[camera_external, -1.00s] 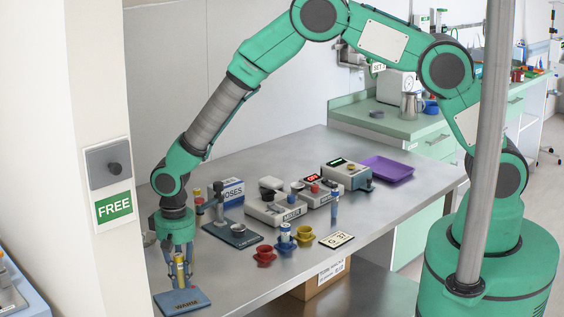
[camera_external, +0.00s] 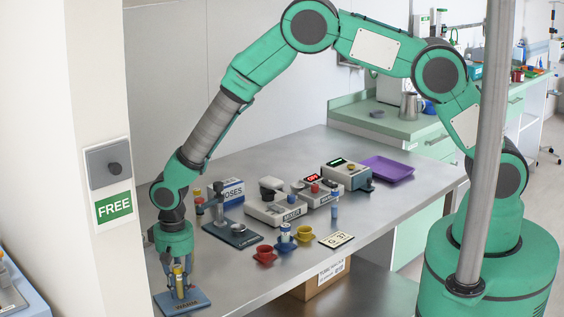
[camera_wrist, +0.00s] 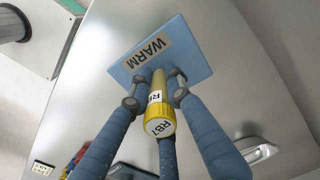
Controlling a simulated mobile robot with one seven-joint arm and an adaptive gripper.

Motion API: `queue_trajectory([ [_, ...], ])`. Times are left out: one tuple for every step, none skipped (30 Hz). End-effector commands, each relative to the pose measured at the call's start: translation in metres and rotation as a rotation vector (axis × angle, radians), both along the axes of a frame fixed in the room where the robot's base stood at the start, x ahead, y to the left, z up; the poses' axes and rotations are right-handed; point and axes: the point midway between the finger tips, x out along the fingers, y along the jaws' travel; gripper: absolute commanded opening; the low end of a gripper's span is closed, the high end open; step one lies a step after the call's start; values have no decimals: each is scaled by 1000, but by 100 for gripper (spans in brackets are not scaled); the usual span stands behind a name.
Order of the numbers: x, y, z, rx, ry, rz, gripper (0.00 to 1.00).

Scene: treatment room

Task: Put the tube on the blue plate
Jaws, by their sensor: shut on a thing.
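A flat blue plate (camera_external: 203,300) marked WARM lies at the near left corner of the metal table; it also shows in the wrist view (camera_wrist: 195,58). My gripper (camera_external: 179,287) points down over the plate. Its fingers are shut on the yellow tube (camera_external: 179,272), which stands about upright. In the wrist view the tube (camera_wrist: 159,103) has a yellow cap end with a white label, and the fingertips (camera_wrist: 156,88) are on either side of it. The tube's lower end is at or just above the plate; I cannot tell whether it touches.
A grey stand (camera_external: 232,235) is behind the plate. Red (camera_external: 265,256), blue (camera_external: 286,243) and yellow (camera_external: 304,235) cups stand to the right, with a G-37 card (camera_external: 337,240). Instruments and a purple tray (camera_external: 388,168) are farther back. A wall post (camera_external: 85,200) stands left.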

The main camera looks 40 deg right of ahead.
Motion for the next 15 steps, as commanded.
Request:
queue_trajectory([
  [0,0,0,0,0,0,0],
  [0,0,0,0,0,0,0],
  [0,0,0,0,0,0,0],
  [0,0,0,0,0,0,0],
  [0,0,0,0,0,0,0],
  [0,0,0,0,0,0,0],
  [0,0,-1,0,0,0,0],
  [0,0,-2,0,0,0,0],
  [0,0,-3,0,0,0,0],
  [0,0,-3,0,0,0,0],
  [0,0,-3,0,0,0,21],
  [0,0,-3,0,0,0,29],
  [0,0,-3,0,0,0,35],
  [0,0,-3,0,0,0,36],
  [0,0,-3,0,0,0,36],
])
